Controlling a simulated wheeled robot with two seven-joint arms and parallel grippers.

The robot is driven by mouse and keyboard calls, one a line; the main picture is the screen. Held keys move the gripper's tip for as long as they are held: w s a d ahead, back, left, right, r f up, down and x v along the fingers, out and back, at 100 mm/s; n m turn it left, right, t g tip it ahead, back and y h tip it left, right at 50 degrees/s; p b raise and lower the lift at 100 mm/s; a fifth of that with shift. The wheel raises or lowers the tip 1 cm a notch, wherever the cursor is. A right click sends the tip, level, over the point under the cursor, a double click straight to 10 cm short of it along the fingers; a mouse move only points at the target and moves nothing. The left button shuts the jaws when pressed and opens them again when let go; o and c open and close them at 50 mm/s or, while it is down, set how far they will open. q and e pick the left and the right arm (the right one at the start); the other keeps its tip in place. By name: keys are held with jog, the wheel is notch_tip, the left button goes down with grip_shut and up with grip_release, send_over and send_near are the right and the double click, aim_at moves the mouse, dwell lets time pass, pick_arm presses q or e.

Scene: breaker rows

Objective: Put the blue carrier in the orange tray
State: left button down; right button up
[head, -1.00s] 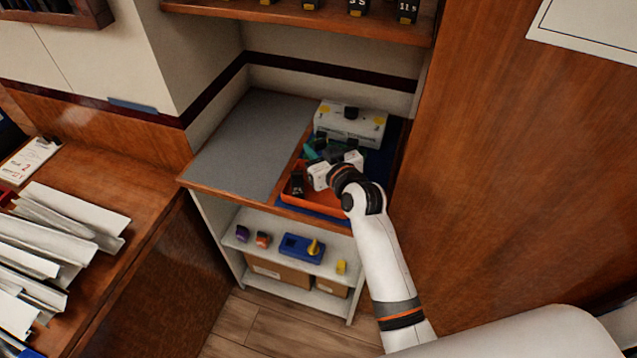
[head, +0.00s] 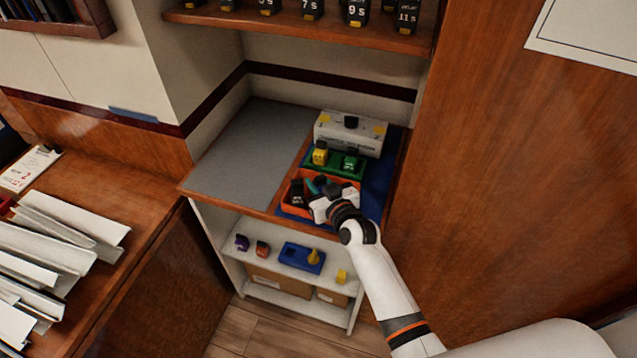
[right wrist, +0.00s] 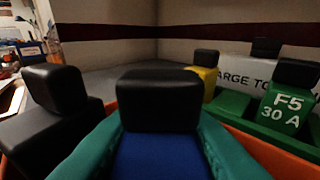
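The blue carrier (right wrist: 160,158), a blue body with a black knob on top, shows upright in the right wrist view. It sits between the teal fingers of my right gripper (right wrist: 158,140), which flank it closely on both sides. In the head view my right gripper (head: 317,186) is over and partly inside the orange tray (head: 290,208) at the front of the counter. The arm hides most of the carrier there, and I cannot tell whether it touches the tray floor. A black-topped carrier (head: 297,191) stands in the tray's left part. My left gripper is not in view.
A green tray (head: 332,172) behind holds a yellow carrier (head: 320,154) and a green carrier (head: 350,163). A white box (head: 350,133) stands at the back. The grey counter (head: 240,150) at left is clear. A lower shelf holds a blue tray (head: 290,257).

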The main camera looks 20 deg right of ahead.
jog(key=shift+o, duration=0.7)
jog(key=shift+s+r, duration=0.1)
jog(key=shift+r, duration=0.05)
jog(key=v, duration=1.2)
jog(key=shift+r+b, duration=0.1)
jog(key=shift+b, duration=0.25)
